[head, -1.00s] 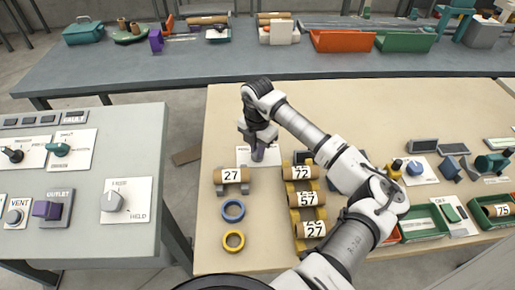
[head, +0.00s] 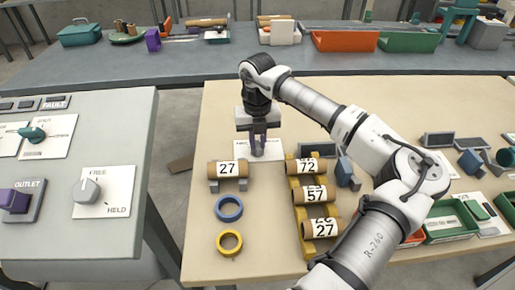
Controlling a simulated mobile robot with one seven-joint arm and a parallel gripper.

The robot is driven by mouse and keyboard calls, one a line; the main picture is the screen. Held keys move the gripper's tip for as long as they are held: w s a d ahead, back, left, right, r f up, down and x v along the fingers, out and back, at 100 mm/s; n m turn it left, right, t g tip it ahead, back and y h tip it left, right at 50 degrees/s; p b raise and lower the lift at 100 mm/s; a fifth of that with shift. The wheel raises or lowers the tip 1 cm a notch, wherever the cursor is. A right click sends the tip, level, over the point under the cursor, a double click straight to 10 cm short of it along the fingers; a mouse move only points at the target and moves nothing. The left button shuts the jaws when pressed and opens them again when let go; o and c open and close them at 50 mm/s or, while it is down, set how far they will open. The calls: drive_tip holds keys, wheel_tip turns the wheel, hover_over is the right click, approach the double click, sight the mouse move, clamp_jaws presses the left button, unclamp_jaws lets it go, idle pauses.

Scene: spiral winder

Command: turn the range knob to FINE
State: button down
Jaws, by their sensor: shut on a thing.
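My gripper (head: 258,146) points down at a white label plate (head: 274,150) near the back left of the tan table. Its jaws are shut on a small knob on that plate, which I take to be the range knob. The fingers hide most of the knob. The plate's lettering is partly covered and too small to read, so I cannot tell where the knob points.
A tube marked 27 (head: 228,169) rests on a grey stand just in front. A blue ring (head: 229,208) and a yellow ring (head: 229,242) lie nearer. A rack (head: 296,190) holds more numbered tubes. A grey panel (head: 100,140) stands left, across a gap.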

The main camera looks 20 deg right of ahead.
sight(257, 143)
drive_tip(key=n+b, duration=0.3)
drive_tip(key=n, duration=0.1)
drive_tip(key=shift+w+f, duration=0.1)
drive_tip(key=shift+n+b, duration=0.6)
drive_tip(key=shift+n, duration=1.3)
drive_tip(key=shift+r+n, duration=0.2)
drive_tip(key=shift+n, duration=0.1)
drive_tip(key=c, duration=1.4)
unclamp_jaws()
drive_tip(key=shift+f, duration=0.1)
wheel_tip(257, 143, up, 14)
drive_tip(key=b, duration=0.1)
drive_tip(key=shift+f, duration=0.1)
